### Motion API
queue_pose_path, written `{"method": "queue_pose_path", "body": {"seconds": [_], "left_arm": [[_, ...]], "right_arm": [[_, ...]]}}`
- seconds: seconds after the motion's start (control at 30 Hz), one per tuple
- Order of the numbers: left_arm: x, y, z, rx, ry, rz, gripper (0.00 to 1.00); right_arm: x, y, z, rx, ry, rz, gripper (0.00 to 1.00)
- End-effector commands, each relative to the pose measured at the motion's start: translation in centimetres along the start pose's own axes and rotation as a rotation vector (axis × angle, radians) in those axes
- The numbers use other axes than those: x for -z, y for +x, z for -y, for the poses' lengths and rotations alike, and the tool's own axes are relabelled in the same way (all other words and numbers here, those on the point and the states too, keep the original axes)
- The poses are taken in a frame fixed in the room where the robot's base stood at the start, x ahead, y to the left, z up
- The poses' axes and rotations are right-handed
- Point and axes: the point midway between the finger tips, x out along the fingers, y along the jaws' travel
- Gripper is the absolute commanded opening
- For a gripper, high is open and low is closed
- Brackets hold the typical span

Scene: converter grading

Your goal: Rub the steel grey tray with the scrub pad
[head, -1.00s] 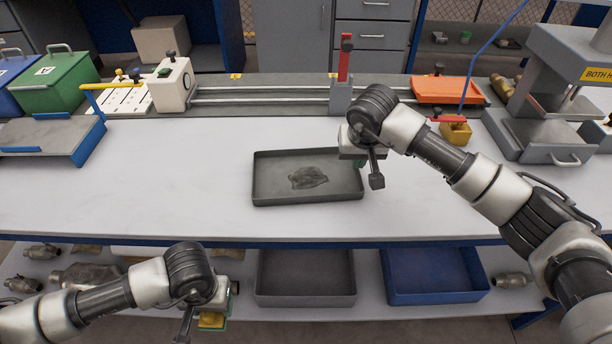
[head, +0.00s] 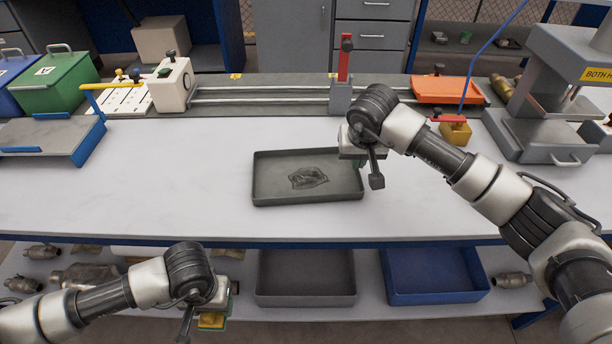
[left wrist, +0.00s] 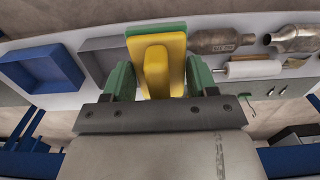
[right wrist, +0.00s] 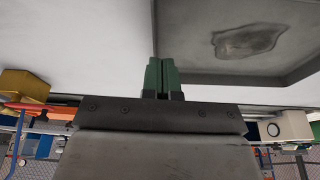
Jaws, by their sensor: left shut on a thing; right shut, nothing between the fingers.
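The steel grey tray (head: 262,188) lies on the white bench top, with a dark smudge (head: 308,178) on its floor. The smudge and tray also show in the right wrist view (right wrist: 250,42). The scrub pad, yellow with a green face, is held in my left gripper (head: 208,322), low in front of the bench. In the left wrist view the pad (left wrist: 157,68) sits between the green fingers. My right gripper (right wrist: 162,75) is shut and empty, at the tray's right side in the head view; whether it touches the rim I cannot tell.
On the lower shelf are a grey bin (head: 305,290), a blue bin (head: 435,290) and several converters. A rail with a red-handled post (head: 344,75) runs behind the tray. A press (head: 550,110) stands at right. Bench left of the tray is clear.

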Motion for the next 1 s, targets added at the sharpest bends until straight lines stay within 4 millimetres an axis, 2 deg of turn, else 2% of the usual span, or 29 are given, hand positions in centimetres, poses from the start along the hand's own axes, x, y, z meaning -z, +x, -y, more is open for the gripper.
{"method": "queue_pose_path", "body": {"seconds": [1.0], "left_arm": [[0.0, 1.2, 0.0, 0.0, 0.0, 0.0, 0.39]], "right_arm": [[-0.4, 1.4, 0.0, 0.0, 0.0, 0.0, 0.0]]}}
